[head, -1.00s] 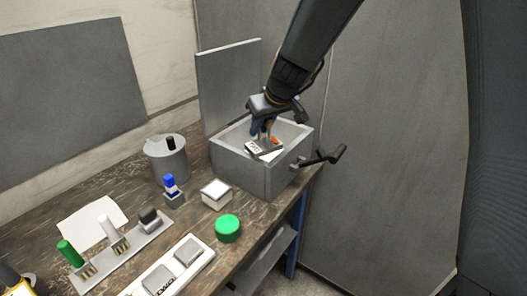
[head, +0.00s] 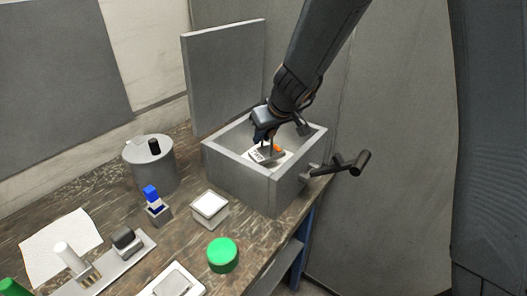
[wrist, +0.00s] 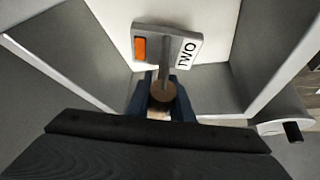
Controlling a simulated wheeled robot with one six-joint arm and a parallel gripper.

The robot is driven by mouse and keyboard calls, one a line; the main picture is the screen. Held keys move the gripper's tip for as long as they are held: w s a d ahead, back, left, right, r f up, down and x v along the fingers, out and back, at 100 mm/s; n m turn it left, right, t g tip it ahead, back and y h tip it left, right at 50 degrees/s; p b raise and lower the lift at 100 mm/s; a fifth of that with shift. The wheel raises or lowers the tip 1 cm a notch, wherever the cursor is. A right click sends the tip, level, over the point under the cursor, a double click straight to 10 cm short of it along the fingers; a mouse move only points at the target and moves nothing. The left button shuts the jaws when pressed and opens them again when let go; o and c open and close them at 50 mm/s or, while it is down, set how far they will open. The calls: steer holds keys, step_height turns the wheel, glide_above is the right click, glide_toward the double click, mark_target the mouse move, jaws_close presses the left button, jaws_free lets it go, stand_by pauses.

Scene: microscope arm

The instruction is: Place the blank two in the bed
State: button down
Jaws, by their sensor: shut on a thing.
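The blank two is a light plate (head: 258,158) with the word TWO, an orange patch and an upright stem. It also shows in the wrist view (wrist: 190,50). My gripper (head: 265,138) is shut on its stem, with blue fingers on either side in the wrist view (wrist: 163,97). The blank is inside the open grey box (head: 238,165), between its walls and slightly tilted. I cannot tell whether it touches the floor of the box. No part is marked as the bed; the box may be it.
A black crank handle (head: 345,165) sticks out right of the box. A grey cylinder (head: 150,168), a blue-topped piece (head: 153,196), a white-topped block (head: 210,207) and a green disc (head: 222,254) stand nearby. A grey panel (head: 222,75) rises behind the box.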

mark_target(263, 148)
steer(key=shift+f+b, duration=1.35)
steer(key=shift+f, duration=0.65)
steer(key=shift+f, duration=0.15)
steer(key=c, duration=1.6)
jaws_free()
steer(key=shift+o, duration=0.2)
steer(key=p+v, duration=0.4)
steer(key=v, duration=0.8)
